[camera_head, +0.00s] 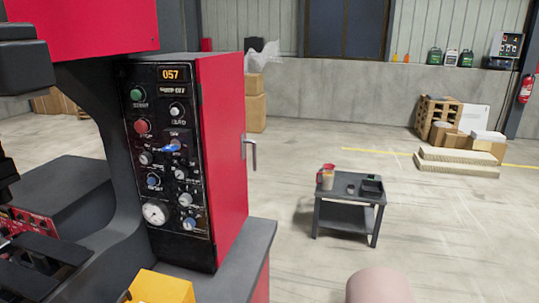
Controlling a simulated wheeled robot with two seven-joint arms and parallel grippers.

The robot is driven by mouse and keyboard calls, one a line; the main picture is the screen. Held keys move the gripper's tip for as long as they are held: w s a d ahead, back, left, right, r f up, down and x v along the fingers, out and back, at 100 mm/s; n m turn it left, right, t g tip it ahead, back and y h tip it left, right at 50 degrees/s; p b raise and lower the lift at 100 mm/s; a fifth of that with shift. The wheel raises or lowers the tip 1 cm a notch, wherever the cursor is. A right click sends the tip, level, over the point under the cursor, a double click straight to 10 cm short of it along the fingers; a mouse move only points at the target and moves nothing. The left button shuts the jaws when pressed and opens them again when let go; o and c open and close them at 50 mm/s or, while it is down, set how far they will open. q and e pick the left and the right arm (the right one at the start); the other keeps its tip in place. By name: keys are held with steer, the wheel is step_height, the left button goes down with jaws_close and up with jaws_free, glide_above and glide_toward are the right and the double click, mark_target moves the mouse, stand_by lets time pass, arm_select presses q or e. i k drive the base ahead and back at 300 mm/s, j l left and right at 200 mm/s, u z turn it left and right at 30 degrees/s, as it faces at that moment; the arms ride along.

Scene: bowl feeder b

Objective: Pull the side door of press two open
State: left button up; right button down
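The press stands at the left, with a black control panel (165,160) showing "057", several knobs, buttons and a gauge. The red side door (220,150) is on the right face of the panel's cabinet and looks shut. A grey metal handle (251,153) sticks out near its far edge. No label shows which press this is. Neither gripper is in view, and nothing touches the door or handle.
A small dark table (340,205) with a red-and-tan container (326,177) stands right of the press. A yellow box (160,287) sits at the press's front. Open concrete floor lies between press and table. Pallets and boxes (460,165) are at the back right.

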mark_target(220, 79)
steer(key=i+l, duration=0.1)
steer(key=l, duration=0.45)
steer(key=i+l+u, duration=0.1)
steer(key=l, duration=0.45)
steer(key=i+l, duration=0.1)
steer(key=l, duration=0.95)
steer(key=i+u, duration=0.05)
steer(key=i, duration=0.05)
